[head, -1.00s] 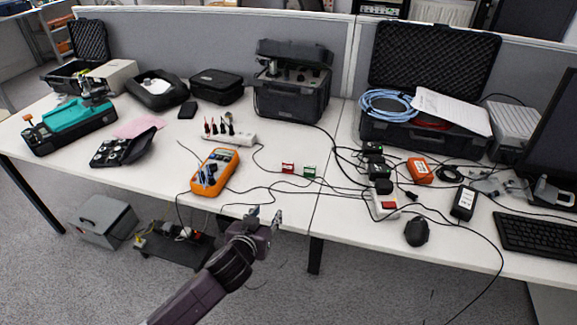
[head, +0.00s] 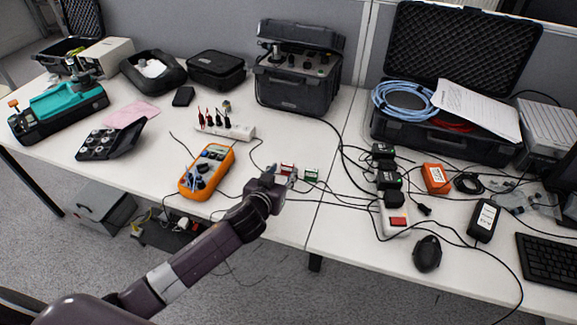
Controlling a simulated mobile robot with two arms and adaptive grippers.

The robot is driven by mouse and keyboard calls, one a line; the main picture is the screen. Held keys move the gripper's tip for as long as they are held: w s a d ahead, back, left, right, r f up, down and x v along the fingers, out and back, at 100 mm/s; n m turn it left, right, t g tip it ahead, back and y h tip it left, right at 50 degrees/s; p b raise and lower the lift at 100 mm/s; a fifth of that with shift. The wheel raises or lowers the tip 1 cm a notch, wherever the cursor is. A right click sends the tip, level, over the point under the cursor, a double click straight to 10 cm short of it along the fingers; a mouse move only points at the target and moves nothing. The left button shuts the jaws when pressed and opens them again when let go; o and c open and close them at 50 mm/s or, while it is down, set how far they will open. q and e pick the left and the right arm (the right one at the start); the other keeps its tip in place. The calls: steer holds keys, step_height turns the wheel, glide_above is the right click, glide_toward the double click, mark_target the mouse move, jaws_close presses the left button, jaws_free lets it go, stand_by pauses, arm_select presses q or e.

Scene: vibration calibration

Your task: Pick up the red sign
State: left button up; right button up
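The red sign (head: 287,167) is a small red and white piece standing on the white table near its front middle. A similar green sign (head: 311,175) stands just right of it. My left gripper (head: 281,173) reaches in from the lower left, and its fingertips are right at the red sign in the picture. Its fingers look apart, and they cover the sign's lower part. I cannot tell whether they touch the sign. My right gripper is not in view.
An orange multimeter (head: 207,172) lies left of the gripper, with a white power strip (head: 236,131) behind it. Thin black cables run across the table near the signs. A large black case (head: 297,88) stands at the back. A black mouse (head: 427,253) is at the right.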

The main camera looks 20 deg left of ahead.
mark_target(287, 164)
arm_select(q)
steer(key=shift+w, duration=0.2)
steer(key=shift+w+f, duration=0.15)
steer(key=shift+w, duration=0.15)
steer(key=shift+x, duration=2.35)
steer(key=shift+a, duration=0.1)
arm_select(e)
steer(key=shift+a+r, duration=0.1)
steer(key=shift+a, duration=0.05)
arm_select(q)
steer(key=shift+c, duration=0.6)
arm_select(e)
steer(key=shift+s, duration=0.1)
arm_select(q)
steer(key=c, duration=0.7)
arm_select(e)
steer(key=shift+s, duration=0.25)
arm_select(q)
steer(key=shift+r, duration=0.25)
